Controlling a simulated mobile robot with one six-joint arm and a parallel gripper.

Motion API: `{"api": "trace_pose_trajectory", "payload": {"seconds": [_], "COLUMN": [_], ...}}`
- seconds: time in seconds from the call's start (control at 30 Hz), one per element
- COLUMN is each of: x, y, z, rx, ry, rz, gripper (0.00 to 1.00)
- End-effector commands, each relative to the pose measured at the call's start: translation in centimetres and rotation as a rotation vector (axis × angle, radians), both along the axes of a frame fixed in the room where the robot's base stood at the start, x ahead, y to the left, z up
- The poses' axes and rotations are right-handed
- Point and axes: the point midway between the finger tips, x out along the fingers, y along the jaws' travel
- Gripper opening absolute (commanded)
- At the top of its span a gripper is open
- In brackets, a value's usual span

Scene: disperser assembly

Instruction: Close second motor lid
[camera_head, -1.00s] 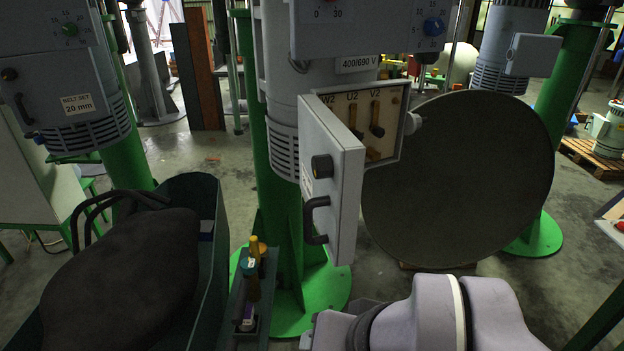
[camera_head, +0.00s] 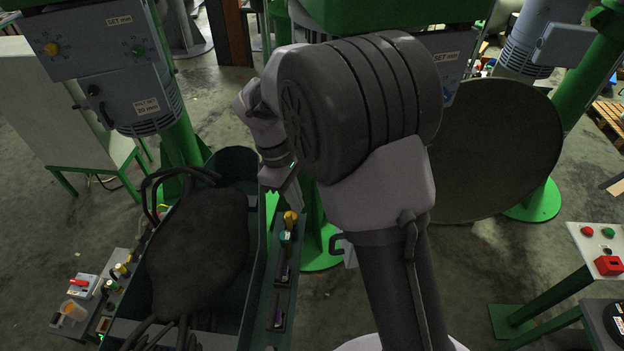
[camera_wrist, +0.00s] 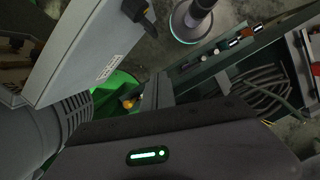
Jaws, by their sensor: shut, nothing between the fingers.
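The second motor's lid is almost wholly hidden behind my arm in the head view. Only its black handle (camera_head: 336,243) and a bit of its lower edge show. In the wrist view the grey lid (camera_wrist: 85,48) stands swung open at the upper left, with a label and black handle. Part of the open terminal box (camera_wrist: 14,75) shows at the left edge, above the ribbed motor housing (camera_wrist: 62,128). My gripper (camera_head: 297,198) is shut and empty, pointing down left of the lid handle. Its dark body (camera_wrist: 190,150) fills the bottom of the wrist view.
A green trough (camera_head: 258,165) with a dark bulky load stands at the left. A narrow tray (camera_head: 283,300) with small bottles lies below my gripper. A large dark disc (camera_head: 495,150) stands to the right. A control stand (camera_head: 598,250) is at the far right.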

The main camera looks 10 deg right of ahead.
Motion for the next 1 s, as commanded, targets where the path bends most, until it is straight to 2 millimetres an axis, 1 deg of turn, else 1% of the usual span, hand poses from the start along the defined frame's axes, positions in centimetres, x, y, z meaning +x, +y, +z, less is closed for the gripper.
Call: {"api": "trace_pose_trajectory", "payload": {"seconds": [0.07, 0.17, 0.53, 0.7, 0.8, 1.0], "x": [0.0, -0.2, -1.5, -3.0, -3.5, -3.8], "y": [-0.1, -0.4, -2.0, -4.1, -4.8, -5.2], "z": [-0.6, -2.3, -10.0, -9.9, -10.0, -10.1], "rx": [-0.004, -0.003, -0.002, -0.001, -0.001, -0.001], "ry": [0.008, 0.008, 0.009, 0.006, 0.005, 0.004], "rz": [0.009, 0.009, 0.006, 0.003, 0.003, 0.005], "gripper": [0.00, 0.00, 0.00, 0.00, 0.00, 0.00]}}
